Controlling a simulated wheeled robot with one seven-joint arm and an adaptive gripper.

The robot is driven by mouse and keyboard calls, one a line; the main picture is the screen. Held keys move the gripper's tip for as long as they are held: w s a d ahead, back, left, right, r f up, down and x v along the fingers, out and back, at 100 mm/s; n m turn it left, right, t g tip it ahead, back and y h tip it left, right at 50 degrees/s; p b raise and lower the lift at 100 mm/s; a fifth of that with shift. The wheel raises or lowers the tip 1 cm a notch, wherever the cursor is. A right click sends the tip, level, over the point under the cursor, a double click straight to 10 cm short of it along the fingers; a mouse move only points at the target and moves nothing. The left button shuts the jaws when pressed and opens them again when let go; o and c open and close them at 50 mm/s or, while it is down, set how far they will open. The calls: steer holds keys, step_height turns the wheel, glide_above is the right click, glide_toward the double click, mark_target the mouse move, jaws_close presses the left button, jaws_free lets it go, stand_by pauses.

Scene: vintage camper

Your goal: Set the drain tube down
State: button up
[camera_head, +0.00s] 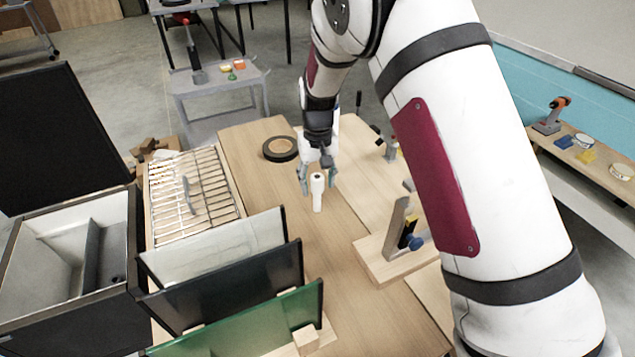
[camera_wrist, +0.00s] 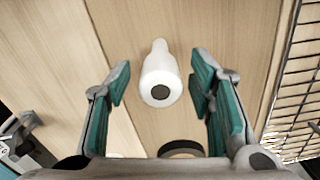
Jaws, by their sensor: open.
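The drain tube is a white cylinder (camera_head: 317,193) standing upright on the wooden table (camera_head: 340,290). In the wrist view the white tube (camera_wrist: 160,75) shows a dark round hole in its near end and narrows toward its far end. My gripper (camera_head: 317,180) is right at the tube in the head view. In the wrist view my gripper (camera_wrist: 160,95) is open, with its teal pads on either side of the tube and a gap to each. The tube's base appears to touch the table.
A black tape roll (camera_head: 280,148) lies left of my gripper. A wire rack (camera_head: 195,195) and upright panels (camera_head: 225,270) stand to the left. A wooden fixture with a blue knob (camera_head: 395,250) stands to the right.

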step_height(320, 180, up, 12)
steer(key=b, duration=0.1)
steer(key=shift+f, duration=0.25)
steer(key=s+d+r+m+t, duration=0.1)
steer(key=s+d+r+t, duration=0.1)
steer(key=s+d+r, duration=0.95)
steer(key=s+d+r+t, duration=0.1)
steer(key=s+d, duration=0.1)
steer(key=s, duration=0.9)
steer(key=s+d+m+t, duration=0.1)
steer(key=s+d, duration=0.2)
steer(key=s, duration=0.7)
steer(key=shift+s+r, duration=0.35)
steer(key=shift+r, duration=0.05)
steer(key=shift+d, duration=0.1)
